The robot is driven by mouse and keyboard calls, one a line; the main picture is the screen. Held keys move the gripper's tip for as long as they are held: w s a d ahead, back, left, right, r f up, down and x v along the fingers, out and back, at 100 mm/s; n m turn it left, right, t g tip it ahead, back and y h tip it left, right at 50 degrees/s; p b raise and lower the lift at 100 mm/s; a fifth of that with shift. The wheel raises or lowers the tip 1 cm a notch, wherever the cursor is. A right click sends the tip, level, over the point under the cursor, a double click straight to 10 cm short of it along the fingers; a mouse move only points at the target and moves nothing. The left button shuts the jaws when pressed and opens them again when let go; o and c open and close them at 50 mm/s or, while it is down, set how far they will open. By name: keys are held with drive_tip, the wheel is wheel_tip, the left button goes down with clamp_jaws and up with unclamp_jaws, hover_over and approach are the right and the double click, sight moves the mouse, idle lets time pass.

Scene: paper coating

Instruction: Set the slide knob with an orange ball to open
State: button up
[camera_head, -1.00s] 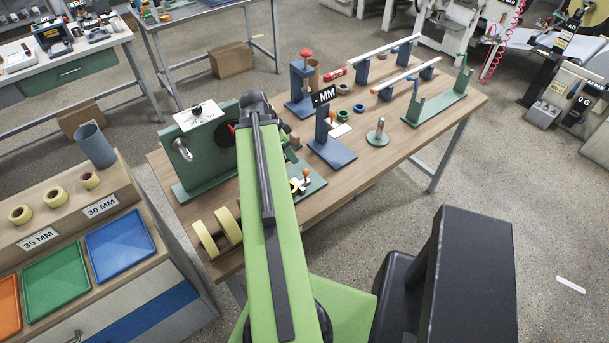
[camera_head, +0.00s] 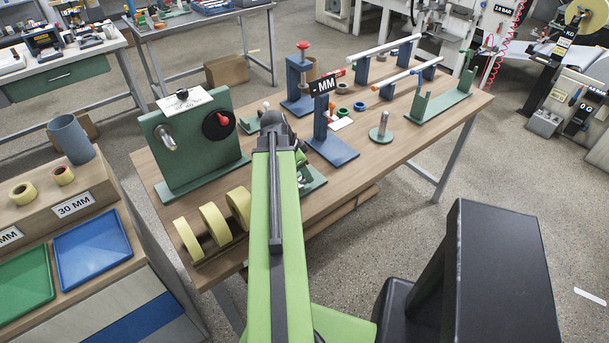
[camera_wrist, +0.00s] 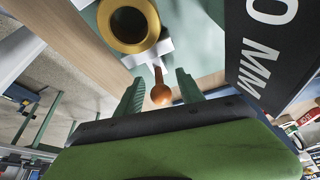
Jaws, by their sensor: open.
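The slide knob with the orange ball (camera_wrist: 161,94) shows in the wrist view, on a white slider piece (camera_wrist: 148,57) beside a brass-coloured ring (camera_wrist: 128,24). My gripper (camera_wrist: 161,90) is open, with one green finger on each side of the orange ball. I cannot tell whether either finger touches it.
A black "MM" sign (camera_wrist: 265,45) stands close on the right in the wrist view; its blue stand (camera_head: 333,147) shows in the head view. A green machine (camera_head: 195,140) with a red-handled dial stands left of my arm. Yellow rolls (camera_head: 213,222) lie at the front edge.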

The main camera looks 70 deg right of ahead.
clamp_jaws()
idle(1.4)
